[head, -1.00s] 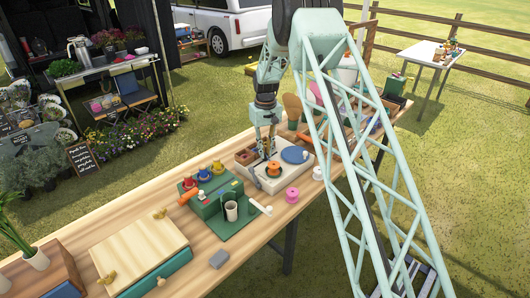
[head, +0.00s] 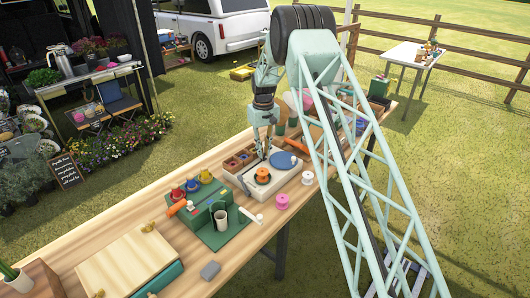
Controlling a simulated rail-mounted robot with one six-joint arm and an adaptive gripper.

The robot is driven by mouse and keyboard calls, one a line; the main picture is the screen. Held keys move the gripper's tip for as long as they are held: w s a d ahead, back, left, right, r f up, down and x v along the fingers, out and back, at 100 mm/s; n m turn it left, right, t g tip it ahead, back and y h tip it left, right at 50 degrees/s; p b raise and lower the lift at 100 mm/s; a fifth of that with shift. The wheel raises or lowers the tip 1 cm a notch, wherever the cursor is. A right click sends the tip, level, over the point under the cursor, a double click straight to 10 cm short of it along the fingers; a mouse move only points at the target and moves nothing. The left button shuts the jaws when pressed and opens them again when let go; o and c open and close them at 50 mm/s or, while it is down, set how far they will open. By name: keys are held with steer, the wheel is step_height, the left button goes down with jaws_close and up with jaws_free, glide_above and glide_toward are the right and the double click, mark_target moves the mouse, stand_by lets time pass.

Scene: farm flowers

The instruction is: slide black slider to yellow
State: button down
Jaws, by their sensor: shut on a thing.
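My gripper (head: 264,155) points down at the white device (head: 280,186) on the wooden table. Its fingers are close together at the back-left part of the device, just behind an orange spool-like piece (head: 262,176). A blue disc (head: 285,160) sits on the device to the right of the fingers. The black slider and any yellow mark cannot be made out at this size. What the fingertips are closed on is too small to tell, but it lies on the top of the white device.
A wooden cabinet (head: 125,262) fills the near left.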

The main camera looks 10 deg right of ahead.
steer(key=c, duration=2.9)
jaws_free()
steer(key=shift+w+d+r, duration=0.1)
steer(key=shift+w+d, duration=0.05)
steer(key=shift+d, duration=0.1)
steer(key=shift+r, duration=5.95)
steer(key=shift+r, duration=0.1)
